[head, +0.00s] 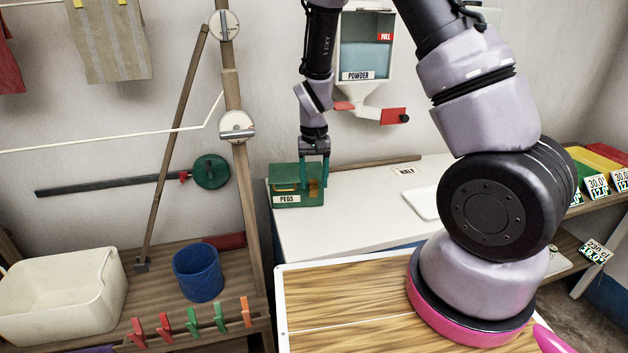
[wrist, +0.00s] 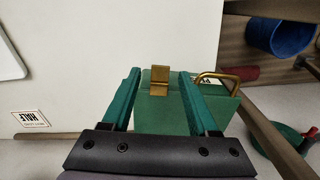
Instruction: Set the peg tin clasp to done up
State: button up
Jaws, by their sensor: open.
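The peg tin (head: 285,199) is a green box labelled PEGS, standing at the left end of the white counter. In the wrist view the tin (wrist: 160,118) shows its green face with a brass clasp (wrist: 159,82) at the edge and a brass handle (wrist: 218,80) on the right. My gripper (head: 315,178) points down at the tin's right end. Its two teal fingers are open, and in the wrist view they lie on either side of the clasp, with gaps showing. I cannot tell whether the clasp is done up.
The white counter (head: 350,225) is mostly clear, with a HALF label (head: 407,170) and a white tray (head: 424,203). A powder dispenser (head: 364,60) hangs behind. A wooden post (head: 240,165) stands left of the tin; a blue tub (head: 198,272) is lower left.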

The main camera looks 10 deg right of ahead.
jog(key=shift+f, duration=0.15)
grip_shut()
jog(key=shift+w+r+g, duration=0.2)
jog(key=shift+w+g, duration=0.65)
jog(key=shift+g, duration=0.35)
grip_release()
jog(key=v, duration=1)
jog(key=shift+r, duration=0.4)
jog(key=shift+w+d, duration=0.1)
